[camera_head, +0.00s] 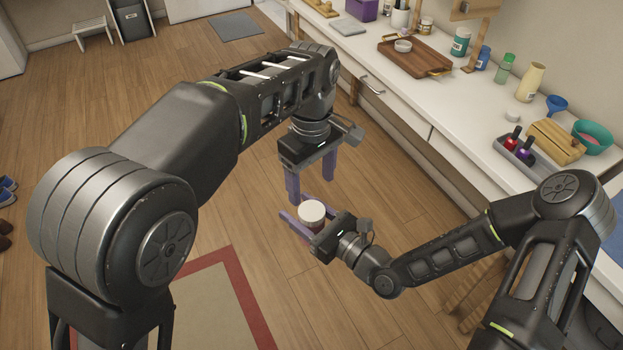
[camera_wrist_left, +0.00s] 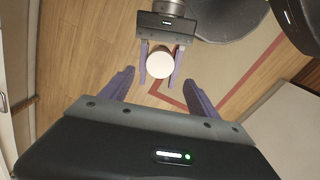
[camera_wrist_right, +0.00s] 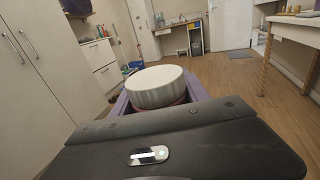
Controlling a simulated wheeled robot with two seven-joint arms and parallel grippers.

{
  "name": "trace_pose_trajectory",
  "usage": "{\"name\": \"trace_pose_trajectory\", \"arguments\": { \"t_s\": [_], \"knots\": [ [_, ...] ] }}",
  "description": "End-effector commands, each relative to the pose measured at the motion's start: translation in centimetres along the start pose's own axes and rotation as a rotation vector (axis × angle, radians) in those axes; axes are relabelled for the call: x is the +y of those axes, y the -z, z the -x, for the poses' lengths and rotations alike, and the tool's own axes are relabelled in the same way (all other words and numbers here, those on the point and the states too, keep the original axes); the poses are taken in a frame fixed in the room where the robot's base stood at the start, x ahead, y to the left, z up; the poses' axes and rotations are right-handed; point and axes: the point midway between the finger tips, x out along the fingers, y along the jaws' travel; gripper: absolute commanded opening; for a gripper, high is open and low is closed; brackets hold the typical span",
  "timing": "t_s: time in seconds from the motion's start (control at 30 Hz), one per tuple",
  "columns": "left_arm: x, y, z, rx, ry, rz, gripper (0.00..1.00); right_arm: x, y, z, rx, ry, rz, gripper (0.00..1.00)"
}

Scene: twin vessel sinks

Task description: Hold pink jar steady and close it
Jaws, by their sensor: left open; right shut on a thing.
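The jar shows mainly as its round white lid (camera_head: 312,211), also seen in the left wrist view (camera_wrist_left: 159,65) and the right wrist view (camera_wrist_right: 156,86). The lid sits on top, and a thin reddish-pink strip of the jar body shows below it. Most of the body is hidden. My right gripper (camera_head: 306,206) is shut on the jar, its purple fingers on either side, holding it upright in the air above the floor. My left gripper (camera_head: 312,190) is open and empty, pointing down above the jar, apart from the lid. I cannot tell how tightly the lid is seated.
A long white counter (camera_head: 470,115) runs along the right. It carries a wooden tray (camera_head: 414,55), a grey holder (camera_head: 519,155) with red and purple bottles, a wooden block (camera_head: 556,142), a teal bowl (camera_head: 591,137) and several bottles. A red-bordered rug (camera_head: 235,265) lies below. Open air surrounds the jar.

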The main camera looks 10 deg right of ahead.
Motion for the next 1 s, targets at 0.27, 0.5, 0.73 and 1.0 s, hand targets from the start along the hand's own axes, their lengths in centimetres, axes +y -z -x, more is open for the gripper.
{"name": "trace_pose_trajectory", "arguments": {
  "t_s": [0.27,0.5,0.73,1.0],
  "knots": [
    [0.0,0.0,0.0,0.001,0.001,0.124,0.70,0.0,-0.1,0.0,-0.001,0.000,0.000,0.00],
    [0.0,0.0,-0.1,0.001,0.001,0.121,0.70,0.0,-0.1,0.0,-0.001,0.000,0.000,0.00],
    [-0.1,0.0,-1.4,0.001,0.004,0.119,0.70,0.0,-0.1,0.0,-0.001,0.000,0.000,0.00],
    [-0.1,0.0,-5.1,0.001,0.004,0.120,0.70,0.0,-0.1,0.0,-0.001,0.000,0.000,0.00]
  ]
}}
